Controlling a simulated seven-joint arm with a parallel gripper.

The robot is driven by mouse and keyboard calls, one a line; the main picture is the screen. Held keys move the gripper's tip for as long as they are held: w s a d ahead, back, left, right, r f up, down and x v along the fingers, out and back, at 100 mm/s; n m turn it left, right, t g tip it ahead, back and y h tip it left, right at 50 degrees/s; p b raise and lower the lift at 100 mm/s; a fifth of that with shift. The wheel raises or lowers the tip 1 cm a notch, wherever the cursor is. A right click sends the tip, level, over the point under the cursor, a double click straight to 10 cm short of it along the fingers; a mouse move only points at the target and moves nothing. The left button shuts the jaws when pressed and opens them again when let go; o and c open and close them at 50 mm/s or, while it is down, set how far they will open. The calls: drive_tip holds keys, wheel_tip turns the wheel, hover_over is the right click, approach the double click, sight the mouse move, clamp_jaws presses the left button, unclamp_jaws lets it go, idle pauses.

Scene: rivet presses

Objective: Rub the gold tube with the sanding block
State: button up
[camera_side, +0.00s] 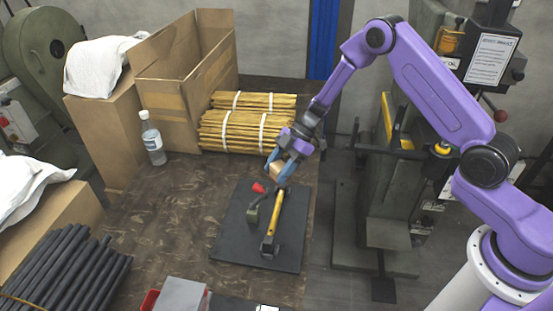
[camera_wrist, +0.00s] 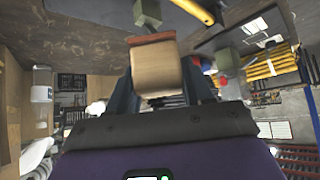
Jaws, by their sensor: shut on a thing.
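The sanding block (camera_side: 276,168) is a small tan block in my gripper (camera_side: 284,174). In the wrist view the sanding block (camera_wrist: 155,70) shows a reddish-brown layer along its far edge, and my gripper's dark fingers are shut on its two sides. The gold tube (camera_side: 272,219) lies on a dark plate (camera_side: 232,235), with a dark holder at its near end. The sanding block is near the tube's far end and looks apart from it. Part of the gold tube (camera_wrist: 193,9) shows at the top of the wrist view.
On the plate are a grey-green block (camera_side: 253,214) and a small red item (camera_side: 258,187) left of the tube. Bundled yellow sticks (camera_side: 230,130), a bottle (camera_side: 152,138) and an open carton (camera_side: 165,105) stand behind. Dark rods (camera_side: 72,268) lie at the front left. Bare table lies left of the plate.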

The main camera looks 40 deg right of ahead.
sight(278, 198)
drive_tip(key=shift+f, duration=4.1)
drive_tip(key=shift+w+d+f, duration=0.2)
drive_tip(key=shift+w+d, duration=0.3)
drive_tip(key=shift+w+d+f, duration=0.1)
drive_tip(key=shift+w+d, duration=1.25)
drive_tip(key=shift+d, duration=0.05)
drive_tip(key=shift+s+a, duration=1.65)
drive_tip(key=shift+a, duration=0.05)
drive_tip(key=r, duration=0.3)
drive_tip(key=shift+s+a+r, duration=0.15)
drive_tip(key=shift+s+a, duration=0.05)
drive_tip(key=shift+r, duration=2.5)
